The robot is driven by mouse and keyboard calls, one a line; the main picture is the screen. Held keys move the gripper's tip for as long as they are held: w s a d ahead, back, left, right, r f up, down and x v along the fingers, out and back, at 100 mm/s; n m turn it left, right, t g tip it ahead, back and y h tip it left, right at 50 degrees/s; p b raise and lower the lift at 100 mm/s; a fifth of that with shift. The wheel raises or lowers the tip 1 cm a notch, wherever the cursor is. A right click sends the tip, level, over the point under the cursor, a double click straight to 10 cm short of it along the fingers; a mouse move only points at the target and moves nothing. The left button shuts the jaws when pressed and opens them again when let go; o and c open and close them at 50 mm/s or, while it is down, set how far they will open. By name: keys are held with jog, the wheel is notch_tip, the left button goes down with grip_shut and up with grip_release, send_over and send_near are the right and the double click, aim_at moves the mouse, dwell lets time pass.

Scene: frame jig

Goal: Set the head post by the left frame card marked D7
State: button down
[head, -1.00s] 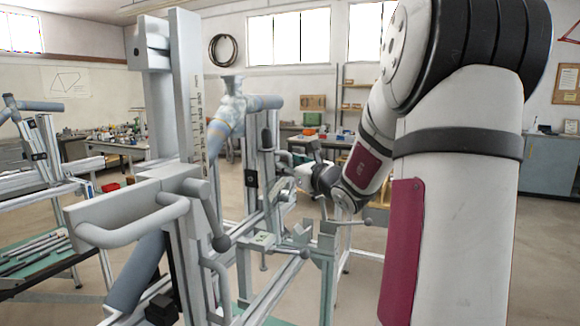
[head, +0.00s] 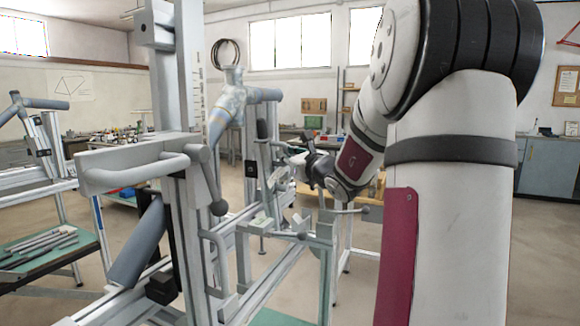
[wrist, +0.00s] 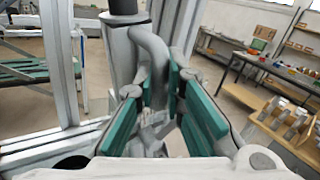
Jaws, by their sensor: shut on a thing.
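My gripper (wrist: 152,108) has teal pads on both fingers. It is shut around a curved grey handle (wrist: 150,50) beside an upright with a black cap (wrist: 124,8). In the head view my gripper (head: 292,158) is small and partly hidden, beside the far jig's upright (head: 249,150). A tall post with scale marks (head: 192,70) stands in the near left foreground, with a curved grey handle (head: 135,174) and a ball-ended lever (head: 217,207). A mottled blue-grey frame (head: 222,112) is clamped behind it. No card marked D7 can be read.
Another jig with tubes (head: 45,103) stands at the left, above a green shelf with loose tubes (head: 45,243). Rails (head: 275,270) cross the lower middle. In the wrist view a workbench (wrist: 270,65) and a wooden crate with tubes (wrist: 290,120) are at the right.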

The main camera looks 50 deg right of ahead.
jog(key=a+f+b, duration=0.1)
jog(key=b, duration=0.1)
jog(key=shift+s+a+n+b, duration=0.1)
jog(key=shift+a+n+b, duration=0.2)
jog(key=shift+n+b, duration=0.1)
jog(key=shift+s+a+b, duration=0.25)
jog(key=shift+a+b, duration=0.1)
jog(key=shift+b, duration=0.15)
jog(key=c, duration=1.7)
grip_release()
jog(key=shift+r, duration=0.1)
jog(key=shift+o, duration=0.2)
jog(key=shift+t, duration=0.3)
jog(key=v, duration=1.2)
